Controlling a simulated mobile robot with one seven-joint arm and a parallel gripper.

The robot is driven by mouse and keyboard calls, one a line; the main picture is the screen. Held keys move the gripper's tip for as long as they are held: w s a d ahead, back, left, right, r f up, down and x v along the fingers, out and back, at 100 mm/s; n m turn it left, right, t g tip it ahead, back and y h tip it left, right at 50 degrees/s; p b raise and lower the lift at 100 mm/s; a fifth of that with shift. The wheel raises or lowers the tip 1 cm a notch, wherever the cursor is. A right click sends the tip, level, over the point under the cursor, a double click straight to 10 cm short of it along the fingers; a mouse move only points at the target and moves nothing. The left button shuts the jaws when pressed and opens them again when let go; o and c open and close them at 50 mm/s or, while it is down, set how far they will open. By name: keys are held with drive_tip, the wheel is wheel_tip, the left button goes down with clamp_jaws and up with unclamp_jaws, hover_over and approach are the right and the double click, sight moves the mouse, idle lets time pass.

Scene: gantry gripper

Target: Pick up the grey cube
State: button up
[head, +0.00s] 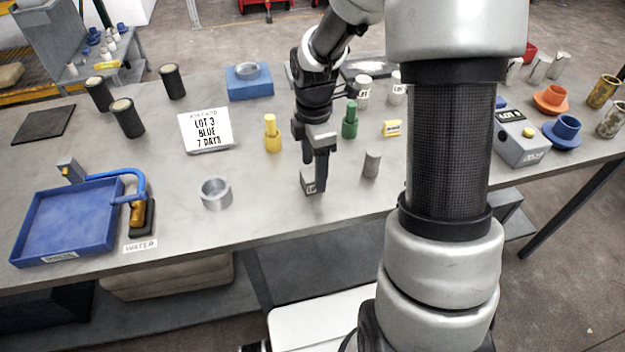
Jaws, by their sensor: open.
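A small grey block with a pale, marked face, which looks like the grey cube (308,184), sits on the grey table (270,205) near the middle. My gripper (315,176) points straight down at it and is open. A dark finger comes down at the block's right side and hides part of it. The other finger is hard to make out, and I cannot tell whether either finger touches the block. A short grey cylinder (371,163) stands upright just to the right of my gripper.
Yellow (272,134) and green (350,120) pegs stand behind my gripper. A grey ring (216,194) lies to the left, beyond clear table. A blue tray (68,222) is at far left, and a lot sign (206,131) stands behind the ring. My arm hides some table at right.

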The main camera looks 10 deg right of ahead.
sight(312, 173)
wheel_tip(312, 173, down, 3)
drive_tip(key=shift+a+f, duration=0.1)
drive_tip(key=shift+a, duration=0.05)
drive_tip(key=c, duration=1.4)
drive_tip(key=shift+o, duration=0.2)
wheel_tip(312, 173, up, 10)
drive_tip(key=shift+f+p, duration=0.1)
drive_tip(key=shift+p, duration=0.3)
drive_tip(key=shift+r, duration=0.2)
drive_tip(key=shift+w, duration=0.1)
